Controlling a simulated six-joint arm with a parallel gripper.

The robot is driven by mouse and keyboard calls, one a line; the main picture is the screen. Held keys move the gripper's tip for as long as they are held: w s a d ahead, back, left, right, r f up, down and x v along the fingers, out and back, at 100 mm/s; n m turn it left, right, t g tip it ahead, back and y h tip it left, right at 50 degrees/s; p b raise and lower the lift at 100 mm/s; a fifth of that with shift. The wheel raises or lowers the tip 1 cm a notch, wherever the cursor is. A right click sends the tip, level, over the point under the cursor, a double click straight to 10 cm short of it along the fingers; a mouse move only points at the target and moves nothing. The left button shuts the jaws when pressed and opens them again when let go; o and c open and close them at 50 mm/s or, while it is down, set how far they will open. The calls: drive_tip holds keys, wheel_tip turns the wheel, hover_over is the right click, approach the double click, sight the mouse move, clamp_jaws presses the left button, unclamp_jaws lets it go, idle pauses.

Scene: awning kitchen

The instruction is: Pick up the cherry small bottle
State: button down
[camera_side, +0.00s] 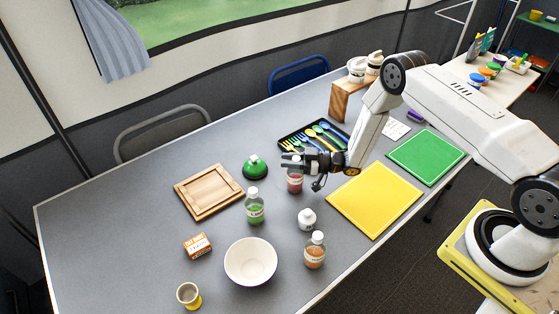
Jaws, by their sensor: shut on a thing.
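The cherry small bottle (295,184) holds red contents and stands near the middle of the grey table. My gripper (294,166) is shut on its upper part, which the fingers partly hide. The bottle looks upright. Whether its base touches the table is too small to tell.
A green bottle (255,208), a white bottle (307,219) and an orange bottle (315,252) stand nearby. A white bowl (250,261) is at the front. A cutlery tray (311,139) lies behind my gripper, and a yellow board (374,201) lies to the right. A wooden board (209,190) lies left.

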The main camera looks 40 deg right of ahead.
drive_tip(key=shift+r, duration=0.8)
drive_tip(key=s+r, duration=1.1)
drive_tip(key=s, duration=0.3)
drive_tip(key=shift+d+r, duration=0.15)
drive_tip(key=shift+d, duration=0.3)
